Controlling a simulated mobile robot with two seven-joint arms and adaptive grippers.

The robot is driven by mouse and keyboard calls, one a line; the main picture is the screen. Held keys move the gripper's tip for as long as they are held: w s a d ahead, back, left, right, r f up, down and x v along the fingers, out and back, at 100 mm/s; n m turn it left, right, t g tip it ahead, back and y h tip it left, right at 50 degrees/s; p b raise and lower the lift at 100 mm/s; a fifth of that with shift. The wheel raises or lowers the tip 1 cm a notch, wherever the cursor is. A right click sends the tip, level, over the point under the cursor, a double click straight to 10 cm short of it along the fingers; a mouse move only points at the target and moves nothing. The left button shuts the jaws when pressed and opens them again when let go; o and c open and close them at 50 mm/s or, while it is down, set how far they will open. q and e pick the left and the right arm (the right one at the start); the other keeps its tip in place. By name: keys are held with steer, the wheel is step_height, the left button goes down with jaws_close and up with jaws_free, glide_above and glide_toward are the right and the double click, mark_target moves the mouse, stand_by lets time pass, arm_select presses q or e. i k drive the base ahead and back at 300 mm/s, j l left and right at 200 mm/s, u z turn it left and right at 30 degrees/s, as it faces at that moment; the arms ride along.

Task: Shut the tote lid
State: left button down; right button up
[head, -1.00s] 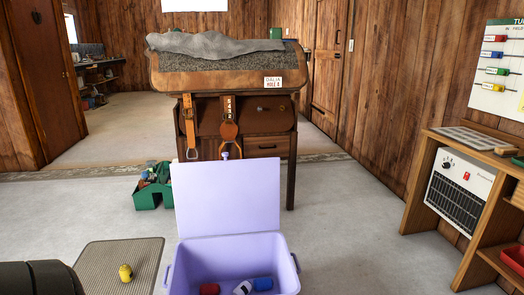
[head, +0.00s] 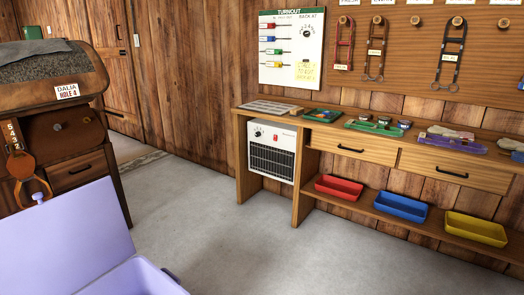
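The purple tote (head: 135,280) is at the bottom left of the head view, cut off by the frame edge. Its lid (head: 65,240) stands up, open, hinged at the back of the tote, with a small knob (head: 38,197) at its top edge. The inside of the tote is out of view now. Neither of my grippers shows in the head view.
A saddle stand (head: 60,130) with hanging straps is behind the lid at left. A wooden bench (head: 350,137) along the right wall holds trays, with red, blue and yellow bins (head: 475,229) on its lower shelf. A white heater (head: 272,150) sits under it. The middle floor is clear.

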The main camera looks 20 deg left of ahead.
mark_target(61, 244)
steer(key=k+j+z, duration=0.1)
steer(key=j, duration=0.25)
steer(key=k+j+z, duration=0.25)
steer(key=k+j, duration=0.15)
steer(key=j, duration=0.25)
steer(key=k+j, duration=0.3)
steer(key=j, duration=0.2)
steer(key=k+j+z, duration=0.1)
steer(key=k+j, duration=0.25)
steer(key=j, duration=0.15)
